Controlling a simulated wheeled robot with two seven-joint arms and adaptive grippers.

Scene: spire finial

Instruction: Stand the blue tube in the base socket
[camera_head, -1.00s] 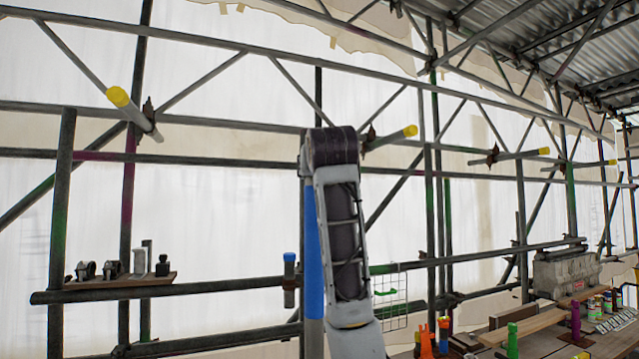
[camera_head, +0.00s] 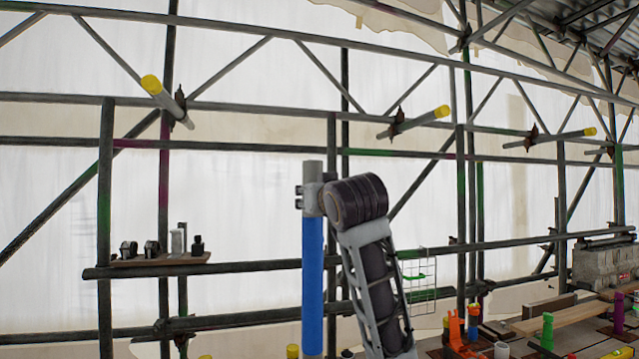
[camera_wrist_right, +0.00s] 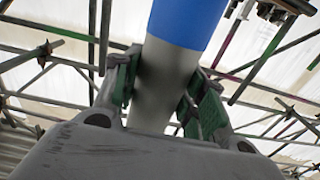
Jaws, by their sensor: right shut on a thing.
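The blue tube (camera_head: 312,270) hangs upright in the middle of the head view. It has a grey upper end, and its lower end runs to the picture's bottom edge. My right gripper (camera_head: 311,198) is shut on the grey part near the top. In the right wrist view the two green-padded fingers (camera_wrist_right: 165,92) press on the grey part from both sides, with the blue part (camera_wrist_right: 190,20) beyond them. I cannot make out the base socket in either view. My left gripper is not in view.
Scaffold poles cross the background, some with yellow end caps (camera_head: 151,84). A plank shelf with clamps (camera_head: 160,259) is at left. A bench with orange tools (camera_head: 455,328), a green post (camera_head: 547,331) and boards (camera_head: 565,318) is at lower right.

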